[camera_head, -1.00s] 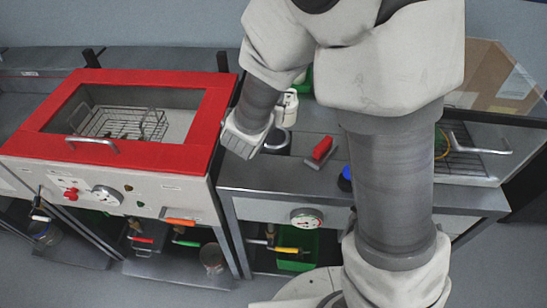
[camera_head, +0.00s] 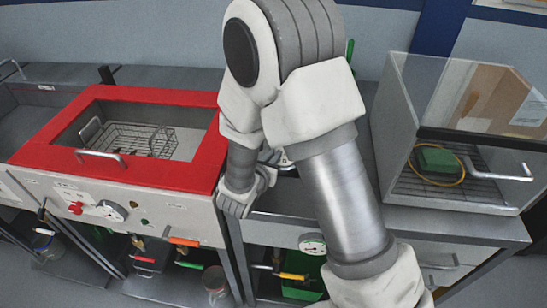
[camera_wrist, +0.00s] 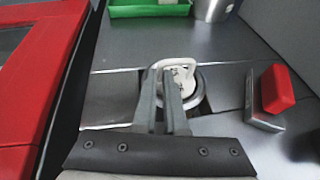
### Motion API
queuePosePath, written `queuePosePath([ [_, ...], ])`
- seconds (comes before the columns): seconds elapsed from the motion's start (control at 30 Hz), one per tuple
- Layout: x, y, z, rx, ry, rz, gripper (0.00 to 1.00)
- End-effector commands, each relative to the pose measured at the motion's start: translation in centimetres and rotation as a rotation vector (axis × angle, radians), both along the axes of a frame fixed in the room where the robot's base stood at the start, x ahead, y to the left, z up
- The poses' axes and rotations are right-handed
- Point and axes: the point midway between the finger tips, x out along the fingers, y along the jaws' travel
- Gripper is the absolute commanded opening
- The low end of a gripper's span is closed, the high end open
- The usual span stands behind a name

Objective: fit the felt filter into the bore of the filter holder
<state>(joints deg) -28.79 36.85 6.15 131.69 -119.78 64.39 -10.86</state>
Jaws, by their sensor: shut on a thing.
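In the wrist view the two fingers of my gripper (camera_wrist: 168,92) are close together at a white piece with a loop-shaped top (camera_wrist: 178,66), which I take to be the felt filter. Behind and below it is a round metal rim (camera_wrist: 203,92) set in the bench top, which I take to be the filter holder. The white piece overlaps the rim; I cannot tell whether it is inside the bore or above it.
A red block on a metal bracket (camera_wrist: 277,90) stands right of the rim. A green tray (camera_wrist: 150,8) and a metal cup (camera_wrist: 213,8) are behind. A red-framed basin (camera_head: 60,120) is left, a glass-fronted cabinet (camera_head: 455,195) right.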

Motion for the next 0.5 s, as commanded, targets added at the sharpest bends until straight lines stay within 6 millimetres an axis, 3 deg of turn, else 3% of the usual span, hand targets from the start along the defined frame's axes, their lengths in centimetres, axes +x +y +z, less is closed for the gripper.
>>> queuePosePath([
  [0.43,0.02,-0.01,-0.64,0.001,-0.001,0.001,0.0],
  [0.5,0.02,0.0,-0.46,0.0,-0.001,0.001,0.2],
])
